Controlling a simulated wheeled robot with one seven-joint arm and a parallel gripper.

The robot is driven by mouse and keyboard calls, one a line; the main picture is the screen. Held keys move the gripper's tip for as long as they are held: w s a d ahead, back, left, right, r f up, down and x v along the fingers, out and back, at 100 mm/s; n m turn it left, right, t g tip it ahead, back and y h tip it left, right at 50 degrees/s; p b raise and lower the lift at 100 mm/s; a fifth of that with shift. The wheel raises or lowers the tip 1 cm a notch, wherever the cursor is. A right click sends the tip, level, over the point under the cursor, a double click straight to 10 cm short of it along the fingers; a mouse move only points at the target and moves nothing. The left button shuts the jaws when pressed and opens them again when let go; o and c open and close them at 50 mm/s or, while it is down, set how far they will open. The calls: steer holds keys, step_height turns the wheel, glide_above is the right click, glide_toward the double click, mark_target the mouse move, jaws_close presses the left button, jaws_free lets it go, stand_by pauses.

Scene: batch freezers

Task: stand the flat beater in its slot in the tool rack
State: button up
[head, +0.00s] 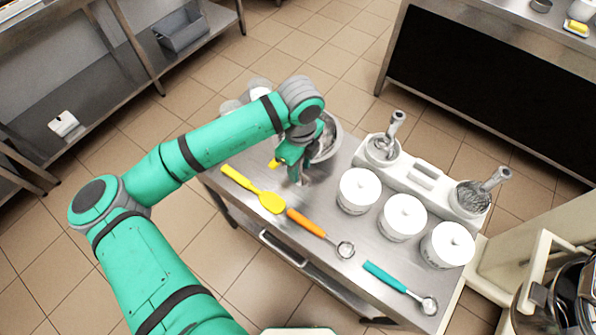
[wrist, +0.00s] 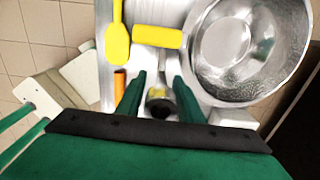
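The white tool rack (head: 440,190) stands along the back right of the steel table. A metal tool (head: 396,125) stands in its left end and a wire whisk (head: 472,196) in its right end. Between them is a narrow slot with no tool in it. My gripper (head: 298,172) is low over the table's left part, pointing down. In the wrist view its fingers (wrist: 160,78) are apart, with a shiny rounded metal piece (wrist: 159,98) between them, probably the flat beater's shaft. Whether they press on it I cannot tell. The beater's lower part is mostly hidden.
A metal bowl (wrist: 240,45) stands close beside my gripper. Three white lidded jars (head: 403,218) stand in front of the rack. A yellow spatula (head: 255,192), an orange-handled scoop (head: 318,232) and a teal-handled scoop (head: 397,286) lie along the front. A yellow-handled scraper (wrist: 157,37) is near the fingers.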

steer(key=shift+f, duration=1.1)
steer(key=shift+w+a, duration=0.1)
jaws_close()
